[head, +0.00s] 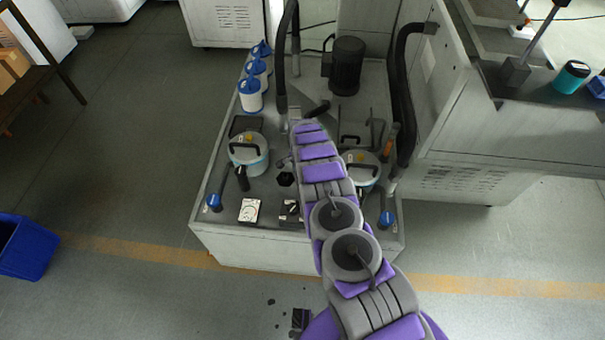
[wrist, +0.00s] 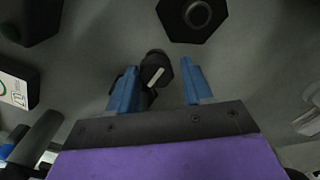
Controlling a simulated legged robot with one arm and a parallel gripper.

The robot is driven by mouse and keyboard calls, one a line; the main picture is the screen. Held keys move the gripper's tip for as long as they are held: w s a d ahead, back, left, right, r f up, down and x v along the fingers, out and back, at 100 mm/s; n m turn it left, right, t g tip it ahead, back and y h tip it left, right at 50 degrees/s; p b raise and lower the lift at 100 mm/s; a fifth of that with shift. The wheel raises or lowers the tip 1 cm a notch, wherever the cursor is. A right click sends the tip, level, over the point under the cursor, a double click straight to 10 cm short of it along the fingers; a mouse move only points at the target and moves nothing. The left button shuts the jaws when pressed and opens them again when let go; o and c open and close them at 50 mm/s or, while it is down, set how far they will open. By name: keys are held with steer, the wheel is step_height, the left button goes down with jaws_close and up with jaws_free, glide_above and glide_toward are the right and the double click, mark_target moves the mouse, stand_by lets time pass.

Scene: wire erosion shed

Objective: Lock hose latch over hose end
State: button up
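My gripper (wrist: 159,68) is open in the wrist view, its two blue fingers spread apart. A black knob with a white line (wrist: 157,70) shows between the fingertips, close to the left one; the right finger is clear of it. I cannot tell whether the left finger touches it. A black hexagonal part (wrist: 197,14) is above the fingers. In the head view my arm hides the gripper. Black hoses stand at the left (head: 281,60) and right (head: 402,95) of the grey tank unit (head: 225,240). I cannot make out the hose latch or which hose end it belongs to.
Two round lidded canisters (head: 248,160) (head: 368,172) flank my arm. Blue-handled valves (head: 214,202) (head: 386,218) are near the front corners. A white dial box (head: 249,211), blue-topped filters (head: 250,95) and a dark motor (head: 347,67) crowd the unit. Floor to the left is mostly free.

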steer(key=shift+o, duration=1.3)
steer(key=shift+f, duration=0.1)
steer(key=shift+d, duration=0.1)
steer(key=shift+r, duration=0.3)
step_height(320, 180, up, 17)
steer(key=p, duration=0.2)
steer(key=shift+f, duration=0.2)
steer(key=shift+r, duration=0.1)
